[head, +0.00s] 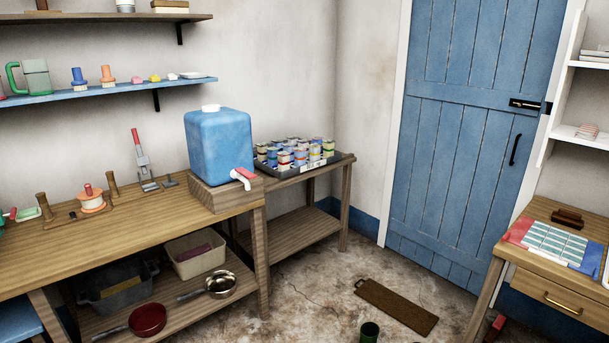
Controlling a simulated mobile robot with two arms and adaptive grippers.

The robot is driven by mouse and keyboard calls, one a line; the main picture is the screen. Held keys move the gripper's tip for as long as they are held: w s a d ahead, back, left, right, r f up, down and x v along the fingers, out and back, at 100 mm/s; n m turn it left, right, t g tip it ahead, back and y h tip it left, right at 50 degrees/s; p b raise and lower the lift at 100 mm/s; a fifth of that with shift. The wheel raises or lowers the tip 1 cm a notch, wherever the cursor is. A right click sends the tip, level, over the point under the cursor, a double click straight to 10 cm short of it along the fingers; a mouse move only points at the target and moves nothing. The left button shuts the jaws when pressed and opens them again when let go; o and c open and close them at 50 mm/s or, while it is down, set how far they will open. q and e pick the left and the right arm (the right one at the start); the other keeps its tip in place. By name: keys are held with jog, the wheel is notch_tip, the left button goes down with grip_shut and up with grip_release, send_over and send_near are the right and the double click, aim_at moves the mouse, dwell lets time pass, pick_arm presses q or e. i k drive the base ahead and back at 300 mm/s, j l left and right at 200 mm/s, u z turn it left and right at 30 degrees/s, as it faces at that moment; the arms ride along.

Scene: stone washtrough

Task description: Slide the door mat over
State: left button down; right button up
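In the head view a flat brown rectangular mat (397,306) lies on the stained floor in front of the blue plank door (467,140). It lies at a slant, its left end nearer the wall corner, with a small dark loop at that end. It is apart from the door's foot, with bare floor between. The door is shut, with a black bolt (525,104) and a black pull handle (515,150).
A wooden bench (120,225) with a blue water container (219,145) stands on the left. A wooden desk (553,275) stands on the right. Bare floor lies left of the mat.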

aim_at(420, 320)
jog(key=i+j+z, duration=0.1)
jog(key=i+z, duration=0.3)
jog(key=i, duration=0.15)
jog(key=i+j+z, duration=0.35)
jog(key=i, duration=0.2)
jog(key=i+j+z, duration=0.4)
jog(key=i+l, duration=0.05)
jog(key=i, duration=0.05)
